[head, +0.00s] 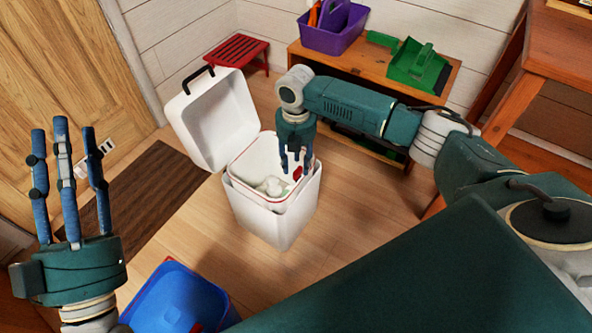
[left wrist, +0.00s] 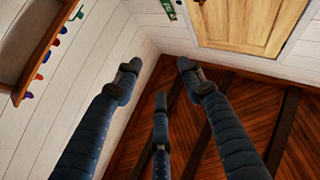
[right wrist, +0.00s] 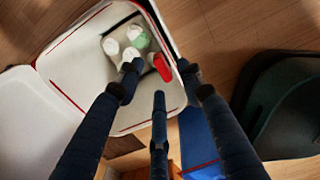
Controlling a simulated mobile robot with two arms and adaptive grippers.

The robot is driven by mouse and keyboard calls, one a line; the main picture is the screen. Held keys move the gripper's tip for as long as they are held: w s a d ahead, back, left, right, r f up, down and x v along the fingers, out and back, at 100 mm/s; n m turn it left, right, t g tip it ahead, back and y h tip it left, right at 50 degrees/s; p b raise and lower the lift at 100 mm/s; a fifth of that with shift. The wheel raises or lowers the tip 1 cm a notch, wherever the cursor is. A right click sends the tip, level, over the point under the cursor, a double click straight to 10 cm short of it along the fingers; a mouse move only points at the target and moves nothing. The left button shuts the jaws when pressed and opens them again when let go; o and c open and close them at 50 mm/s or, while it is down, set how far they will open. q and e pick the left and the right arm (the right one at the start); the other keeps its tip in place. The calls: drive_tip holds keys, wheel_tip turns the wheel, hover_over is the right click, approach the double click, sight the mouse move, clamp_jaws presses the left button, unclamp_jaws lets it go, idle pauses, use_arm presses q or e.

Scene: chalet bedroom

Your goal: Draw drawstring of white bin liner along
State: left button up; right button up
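A white bin (head: 275,222) stands on the wooden floor with its lid (head: 212,120) swung open. A white liner (head: 252,162) lines it, with a thin red drawstring along its rim. A red drawstring tab (head: 298,173) shows at the bin's right inner side and more clearly in the right wrist view (right wrist: 161,67). My right gripper (head: 295,163) points down over the bin's mouth. Its fingers are spread around the red tab, and I see no grip on it. My left gripper (head: 62,132) is open, empty and raised, fingers up, away from the bin.
Several whitish pieces and a green one (right wrist: 139,37) lie in the liner. A blue bin (head: 180,298) stands in front. Behind are a red stool (head: 235,50) and a wooden shelf (head: 352,58) with a purple caddy (head: 330,36) and green dustpan (head: 416,66). A dark mat (head: 140,200) lies left.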

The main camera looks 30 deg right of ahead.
sight(297, 173)
wheel_tip(297, 173, down, 3)
drive_tip(key=shift+b, duration=0.45)
use_arm(q)
drive_tip(key=s+r+t+h, duration=0.1)
drive_tip(key=s+r+t, duration=0.2)
drive_tip(key=s+r, duration=0.1)
drive_tip(key=shift+s+a+r, duration=0.2)
drive_tip(key=shift+a+r, duration=0.1)
drive_tip(key=shift+r, duration=0.1)
use_arm(e)
clamp_jaws()
